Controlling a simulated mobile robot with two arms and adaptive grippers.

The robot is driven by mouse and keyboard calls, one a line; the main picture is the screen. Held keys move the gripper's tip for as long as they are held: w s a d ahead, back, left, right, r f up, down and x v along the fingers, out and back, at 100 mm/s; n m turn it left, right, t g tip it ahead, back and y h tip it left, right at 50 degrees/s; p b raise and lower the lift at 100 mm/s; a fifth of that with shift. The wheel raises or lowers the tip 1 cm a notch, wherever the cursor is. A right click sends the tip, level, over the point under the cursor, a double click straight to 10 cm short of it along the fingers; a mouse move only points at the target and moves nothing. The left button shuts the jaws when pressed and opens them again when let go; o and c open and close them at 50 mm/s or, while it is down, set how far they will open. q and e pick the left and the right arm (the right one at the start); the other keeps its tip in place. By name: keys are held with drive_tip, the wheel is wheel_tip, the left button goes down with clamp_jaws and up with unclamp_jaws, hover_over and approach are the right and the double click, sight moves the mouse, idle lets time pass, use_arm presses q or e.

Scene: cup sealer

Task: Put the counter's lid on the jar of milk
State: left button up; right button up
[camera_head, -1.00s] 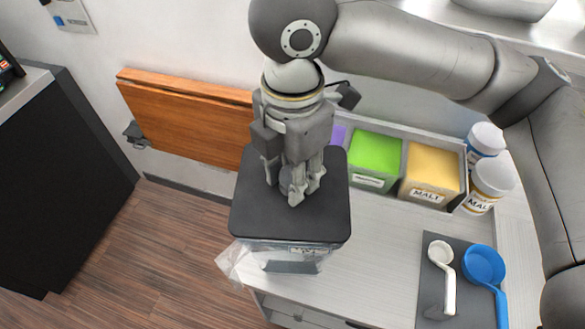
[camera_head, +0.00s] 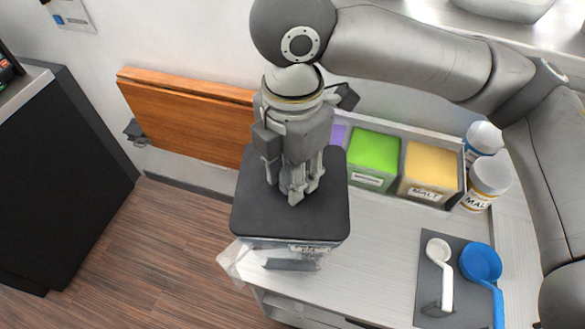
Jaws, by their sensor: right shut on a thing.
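A dark grey square lid (camera_head: 255,205) is in the middle of the head view, below my right gripper (camera_head: 294,192). My right gripper points down and is shut on the lid's top; its fingers hide the grip point. Under the lid is a clear container (camera_head: 292,258), with its front and lower left side showing. The lid covers its top from this angle, and I cannot tell whether the lid is fully seated. My left gripper is not in view.
A tray on the counter (camera_head: 350,270) holds a green box (camera_head: 374,155) and a yellow malt box (camera_head: 432,168). White jars (camera_head: 489,178) stand to the right. A grey mat (camera_head: 428,300) bears a white scoop (camera_head: 442,265) and a blue scoop (camera_head: 482,264). A folded wooden board (camera_head: 185,115) is at the left.

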drive_tip(key=shift+f, duration=0.5)
drive_tip(key=shift+f+p, duration=0.3)
idle(0.6)
drive_tip(key=o, duration=1.1)
drive_tip(key=shift+o, duration=0.6)
drive_tip(key=o, duration=0.4)
